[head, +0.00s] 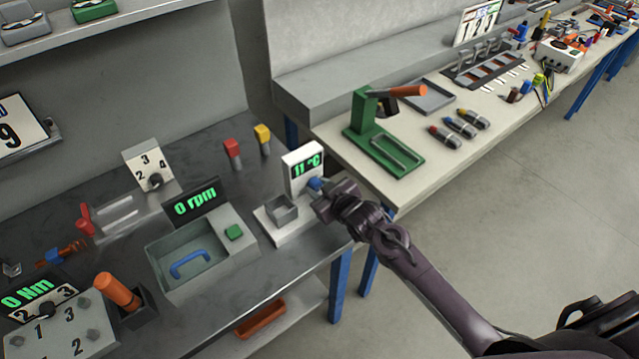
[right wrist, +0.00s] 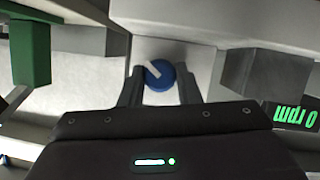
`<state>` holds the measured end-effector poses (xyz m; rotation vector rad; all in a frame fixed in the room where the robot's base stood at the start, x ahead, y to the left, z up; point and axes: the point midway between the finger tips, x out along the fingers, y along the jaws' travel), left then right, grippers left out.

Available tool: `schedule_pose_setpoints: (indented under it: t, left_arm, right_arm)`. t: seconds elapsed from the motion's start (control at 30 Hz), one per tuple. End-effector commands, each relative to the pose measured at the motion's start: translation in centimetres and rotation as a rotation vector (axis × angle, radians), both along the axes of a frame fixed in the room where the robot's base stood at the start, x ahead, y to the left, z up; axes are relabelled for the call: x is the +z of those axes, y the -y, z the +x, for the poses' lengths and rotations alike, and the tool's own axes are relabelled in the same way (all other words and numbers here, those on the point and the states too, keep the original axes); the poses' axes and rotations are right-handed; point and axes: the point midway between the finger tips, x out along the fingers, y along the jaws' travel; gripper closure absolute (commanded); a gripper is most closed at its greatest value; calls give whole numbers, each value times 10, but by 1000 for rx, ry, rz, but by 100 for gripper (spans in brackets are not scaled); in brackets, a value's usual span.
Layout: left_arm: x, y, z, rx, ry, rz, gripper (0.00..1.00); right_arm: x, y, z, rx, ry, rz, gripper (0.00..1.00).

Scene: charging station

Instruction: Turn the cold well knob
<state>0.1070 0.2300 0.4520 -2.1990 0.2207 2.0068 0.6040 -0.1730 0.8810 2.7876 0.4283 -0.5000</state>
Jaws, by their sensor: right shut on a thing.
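The cold well (head: 302,158) is a white unit with a green "11 °C" display, at the right end of the dark bench in the head view. A small grey open box (head: 281,211) sits on its base. Its blue knob (head: 315,183) is largely hidden by my right gripper (head: 322,190). In the right wrist view the round blue knob (right wrist: 159,75), with a slanted pale pointer line, lies between the two dark fingers of my right gripper (right wrist: 160,88). The right gripper is shut on it. My left gripper is not in view.
A grey basin with a blue handle (head: 188,263) and green button stands left of the cold well. A "0 rpm" display (head: 195,201) is behind it. Red (head: 233,150) and yellow (head: 263,137) handles stand behind. A green stand (head: 368,135) is on the pale bench.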

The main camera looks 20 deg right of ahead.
Motion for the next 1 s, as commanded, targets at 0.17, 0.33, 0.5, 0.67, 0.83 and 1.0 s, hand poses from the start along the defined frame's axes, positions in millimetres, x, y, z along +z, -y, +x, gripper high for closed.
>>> schedule_pose_setpoints:
  t: [0.17, 0.33, 0.5, 0.67, 0.83, 1.0]
  left_arm:
    - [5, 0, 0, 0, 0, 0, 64]
    - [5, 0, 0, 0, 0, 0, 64]
    - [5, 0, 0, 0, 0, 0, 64]
    - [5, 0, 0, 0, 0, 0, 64]
    - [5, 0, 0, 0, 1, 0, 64]
    - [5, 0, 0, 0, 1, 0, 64]
  right_arm:
    - [0, 0, 0, 1, -15, 40, 93]
    - [0, 0, 0, 0, -19, 52, 93]
    - [0, 0, 0, 0, -18, 52, 93]
    - [0, 0, 0, 0, -18, 51, 65]
    - [0, 0, 0, 0, -18, 51, 48]
    - [0, 0, 0, 1, -17, 50, 48]
